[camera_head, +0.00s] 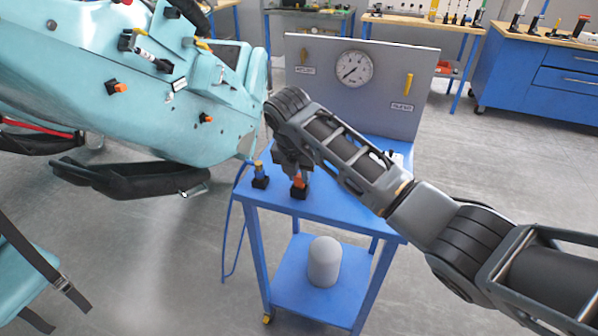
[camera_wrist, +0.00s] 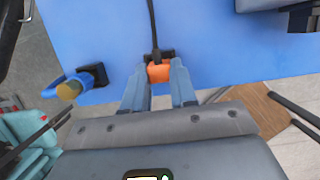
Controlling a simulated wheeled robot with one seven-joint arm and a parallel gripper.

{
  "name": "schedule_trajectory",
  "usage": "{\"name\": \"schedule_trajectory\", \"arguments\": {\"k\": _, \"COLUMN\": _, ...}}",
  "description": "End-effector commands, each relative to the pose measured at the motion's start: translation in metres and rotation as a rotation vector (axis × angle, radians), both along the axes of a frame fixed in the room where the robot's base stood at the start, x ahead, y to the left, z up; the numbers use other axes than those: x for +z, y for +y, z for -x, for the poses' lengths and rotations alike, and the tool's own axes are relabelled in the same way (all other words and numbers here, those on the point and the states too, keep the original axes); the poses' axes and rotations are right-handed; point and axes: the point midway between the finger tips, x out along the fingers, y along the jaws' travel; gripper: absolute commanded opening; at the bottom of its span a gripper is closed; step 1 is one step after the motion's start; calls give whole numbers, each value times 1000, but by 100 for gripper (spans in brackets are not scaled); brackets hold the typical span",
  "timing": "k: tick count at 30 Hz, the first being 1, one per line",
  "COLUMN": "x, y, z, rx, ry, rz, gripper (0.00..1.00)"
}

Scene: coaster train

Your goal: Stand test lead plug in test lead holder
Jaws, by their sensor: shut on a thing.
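The test lead plug (camera_head: 299,181) is orange and shows low under my gripper (camera_head: 296,170) at the front of the blue cart top. In the wrist view my gripper (camera_wrist: 160,80) has its two fingers shut on the plug (camera_wrist: 159,72), with a black lead running up from it. A black test lead holder (camera_head: 299,193) is directly below the plug, and it also shows just behind the plug in the wrist view (camera_wrist: 168,55). The plug looks upright. I cannot tell how deep it sits in the holder.
A blue hose end with a yellow tip (camera_head: 259,167) stands in another black holder (camera_head: 260,183) to the left. A grey gauge panel (camera_head: 325,100) rises at the back of the cart (camera_head: 345,212). The teal coaster car (camera_head: 150,100) hangs close on the left.

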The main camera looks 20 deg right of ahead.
Motion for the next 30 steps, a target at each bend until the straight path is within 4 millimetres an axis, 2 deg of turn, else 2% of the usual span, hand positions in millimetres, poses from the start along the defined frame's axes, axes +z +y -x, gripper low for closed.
{"name": "schedule_trajectory", "arguments": {"k": 21, "x": -9, "y": 0, "z": 0, "rx": 0, "ry": 0, "rz": 0, "gripper": 0}}
{"name": "schedule_trajectory", "arguments": {"k": 22, "x": -9, "y": 0, "z": 0, "rx": 0, "ry": 0, "rz": 0, "gripper": 28}}
{"name": "schedule_trajectory", "arguments": {"k": 30, "x": -9, "y": 0, "z": 0, "rx": 0, "ry": 0, "rz": 0, "gripper": 53}}
